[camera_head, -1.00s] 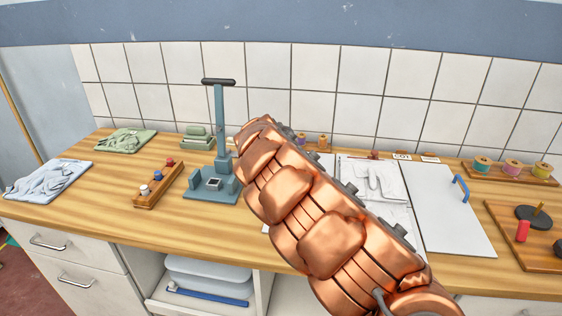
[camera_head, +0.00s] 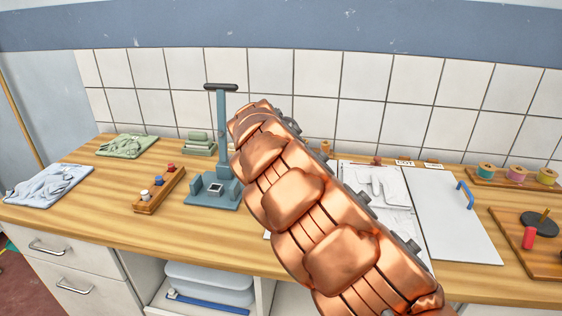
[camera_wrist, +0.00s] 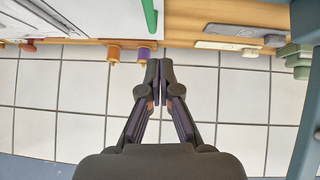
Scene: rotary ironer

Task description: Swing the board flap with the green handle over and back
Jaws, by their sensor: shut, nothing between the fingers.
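The green handle (camera_wrist: 150,14) shows at the top of the wrist view, at the edge of a white board flap (camera_wrist: 105,18). My gripper (camera_wrist: 153,64) is shut and empty, just below the handle in that picture and apart from it. In the head view my copper-coloured arm hides the green handle and my gripper. A white garment (camera_head: 385,187) lies on the white boards right of my arm. The right-hand white flap (camera_head: 455,225) lies flat and carries a blue handle (camera_head: 465,195).
A blue-grey stand (camera_head: 222,150) with a tall post rises left of my arm. A peg rack (camera_head: 158,190) and folded cloths (camera_head: 48,185) are further left. Thread spools (camera_head: 517,174) stand at the right. The tiled wall (camera_head: 315,85) closes the back.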

